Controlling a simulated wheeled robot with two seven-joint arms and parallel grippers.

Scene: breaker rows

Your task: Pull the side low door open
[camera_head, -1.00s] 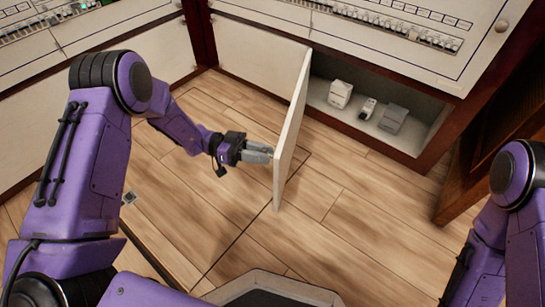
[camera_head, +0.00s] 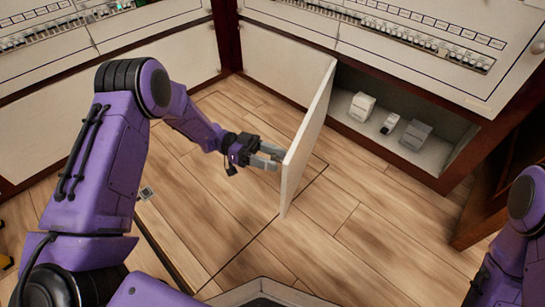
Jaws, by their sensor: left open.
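The low cabinet door (camera_head: 307,142) is a white panel that stands swung out from the cabinet, seen nearly edge-on. Behind it the low compartment (camera_head: 345,78) is open. My left gripper (camera_head: 272,157) is open beside the left face of the door, near its free edge. The fingertips are at or very close to the panel; I cannot tell if they touch it. My right arm (camera_head: 510,245) shows at the right edge, but its gripper is out of view.
Inside the compartment stand a white box (camera_head: 361,106), a small white device (camera_head: 389,123) and a grey box (camera_head: 415,134). Breaker rows (camera_head: 420,38) run along the panel above. A brown wooden panel (camera_head: 490,190) stands at the right. The wooden floor around the door is clear.

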